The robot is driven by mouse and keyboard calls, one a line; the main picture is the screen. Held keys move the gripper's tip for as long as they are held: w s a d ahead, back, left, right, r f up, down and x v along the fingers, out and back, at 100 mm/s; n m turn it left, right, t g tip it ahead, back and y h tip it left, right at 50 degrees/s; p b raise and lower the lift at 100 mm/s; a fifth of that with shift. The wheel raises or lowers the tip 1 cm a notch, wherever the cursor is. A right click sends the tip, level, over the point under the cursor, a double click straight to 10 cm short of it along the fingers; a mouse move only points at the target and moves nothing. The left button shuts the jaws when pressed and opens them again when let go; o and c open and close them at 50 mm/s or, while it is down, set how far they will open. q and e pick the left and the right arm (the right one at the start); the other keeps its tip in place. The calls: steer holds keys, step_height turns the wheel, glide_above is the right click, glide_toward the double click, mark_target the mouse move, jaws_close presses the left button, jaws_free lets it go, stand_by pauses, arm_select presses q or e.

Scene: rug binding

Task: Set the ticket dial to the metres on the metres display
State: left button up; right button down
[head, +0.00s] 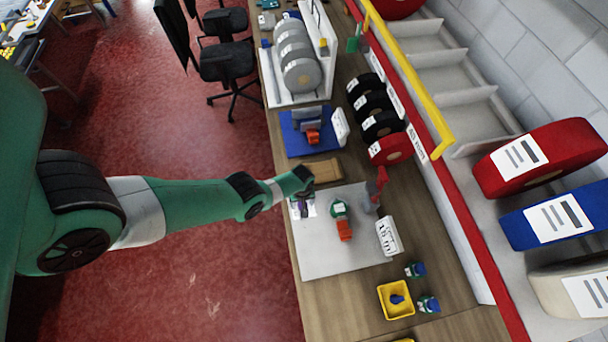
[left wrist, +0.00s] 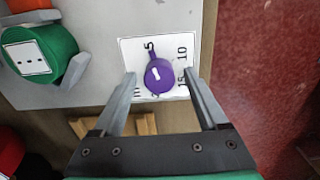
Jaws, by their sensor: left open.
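The ticket dial is a purple knob (left wrist: 158,76) with a short white mark, on a white card (left wrist: 127,55) printed with numbers including 5, 10 and 15. The knob's narrow end appears to point towards the 5. My left gripper (left wrist: 159,74) is open, one finger on each side of the knob; contact cannot be told. In the head view, my left gripper (head: 305,186) is over the dial card (head: 303,209) at the left edge of the grey board. The metres display (head: 388,236) is a tilted white sign that seems to read 15 m. My right gripper is not in view.
A wooden block (head: 318,171) sits behind the board. A yellow tray (head: 384,313) and small bottles stand in front. Binding rolls (head: 388,149) line the right side.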

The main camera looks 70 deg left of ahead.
arm_select(q)
steer(key=shift+r, duration=0.1)
jaws_close()
